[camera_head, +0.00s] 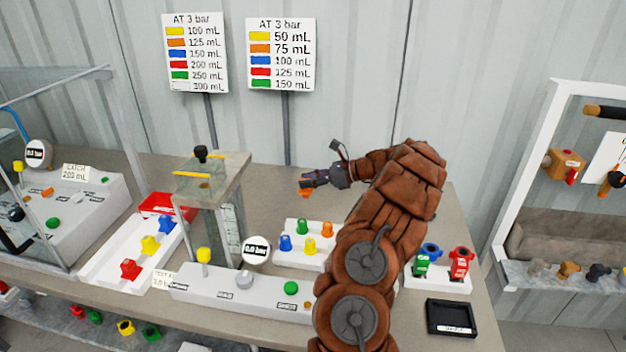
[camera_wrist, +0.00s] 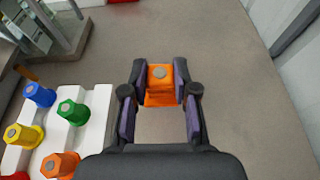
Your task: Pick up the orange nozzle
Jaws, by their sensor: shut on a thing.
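My gripper (camera_head: 310,182) is shut on an orange nozzle (camera_wrist: 161,86), with one finger on each side of it in the wrist view. In the head view the held orange nozzle (camera_head: 305,191) shows just below the fingertips, above the table and apart from the white tray. Another orange nozzle (camera_head: 327,230) stands on the white tray (camera_head: 291,260) below my gripper. An orange nozzle (camera_wrist: 60,165) also stands on a white tray at the lower left of the wrist view, with blue, green and yellow ones.
A glass-sided pump tank (camera_head: 228,205) stands left of my gripper. A white base with a gauge (camera_head: 257,250) lies in front. A black tray (camera_head: 450,318) and red and green fittings (camera_head: 461,263) are at right. The table behind the nozzle tray is clear.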

